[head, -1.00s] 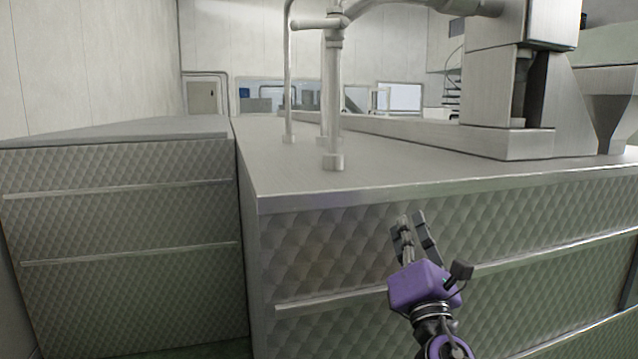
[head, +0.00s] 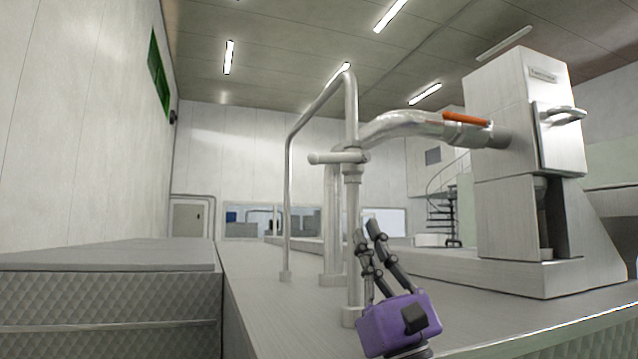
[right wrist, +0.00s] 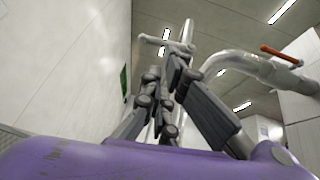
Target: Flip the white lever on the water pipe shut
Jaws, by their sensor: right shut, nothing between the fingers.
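The white lever (head: 330,158) sticks out level to the left from the upright water pipe (head: 352,215), in the head view. It also shows in the right wrist view (right wrist: 152,40), beyond the fingers. My right gripper (head: 368,232) points up, its fingers shut and empty. In the head view its fingertips are below and to the right of the lever, apart from it, and they overlap the pipe's right side. Its fingers (right wrist: 165,75) also show in the right wrist view, hiding part of the pipe. My left gripper is not in view.
A thicker curved pipe with an orange lever (head: 466,118) runs right to a steel machine (head: 525,110). A thin bent pipe (head: 288,200) stands left of the lever. The steel top (head: 265,310) is clear at the front left.

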